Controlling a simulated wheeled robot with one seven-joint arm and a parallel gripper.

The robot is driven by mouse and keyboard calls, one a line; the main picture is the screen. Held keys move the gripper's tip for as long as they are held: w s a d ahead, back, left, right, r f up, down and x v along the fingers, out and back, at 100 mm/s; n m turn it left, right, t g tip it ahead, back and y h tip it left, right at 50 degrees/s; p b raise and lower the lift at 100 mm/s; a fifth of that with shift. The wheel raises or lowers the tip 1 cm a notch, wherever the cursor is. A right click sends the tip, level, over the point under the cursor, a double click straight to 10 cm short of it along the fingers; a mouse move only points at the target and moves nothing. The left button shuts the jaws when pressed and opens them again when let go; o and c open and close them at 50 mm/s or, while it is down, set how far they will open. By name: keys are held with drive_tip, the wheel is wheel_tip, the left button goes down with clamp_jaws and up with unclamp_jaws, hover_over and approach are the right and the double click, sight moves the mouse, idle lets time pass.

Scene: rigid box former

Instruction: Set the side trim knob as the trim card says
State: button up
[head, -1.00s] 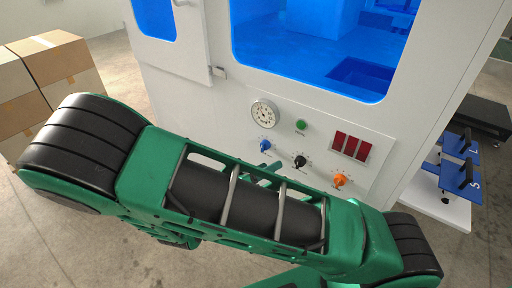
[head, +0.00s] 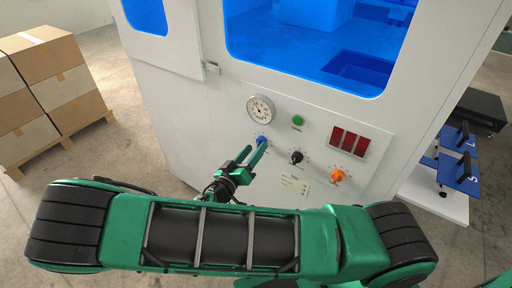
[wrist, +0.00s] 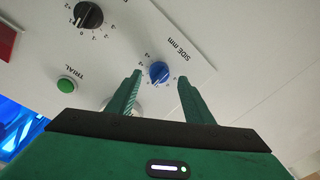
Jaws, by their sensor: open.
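The blue side trim knob (head: 262,139) is on the white machine's front panel, below the round dial. In the wrist view the blue knob (wrist: 158,71) has "SIDE mm" lettering and a scale around it; its exact setting is too small to read. My gripper (head: 254,150) is open, with its fingertips close to the blue knob. In the wrist view my gripper (wrist: 160,78) has one finger on each side of the knob, with gaps between. A small card (head: 294,184), likely the trim card, is on the panel below the black knob; its text is unreadable.
The black knob (head: 296,157), orange knob (head: 337,175), green button (head: 298,120), round dial (head: 260,109) and red display (head: 349,143) are nearby on the panel. Stacked cartons (head: 45,90) stand at left. Blue plates with black handles (head: 458,171) are at right.

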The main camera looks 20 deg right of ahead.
drive_tip(key=shift+x, duration=1.15)
drive_tip(key=c, duration=1)
drive_tip(key=shift+c, duration=0.2)
drive_tip(key=shift+a+n, duration=0.1)
drive_tip(key=shift+n, duration=0.3)
drive_tip(key=n+g, duration=0.1)
drive_tip(key=n, duration=0.8)
drive_tip(key=n+g, duration=0.1)
drive_tip(key=n, duration=0.9)
drive_tip(key=shift+w+a, duration=0.2)
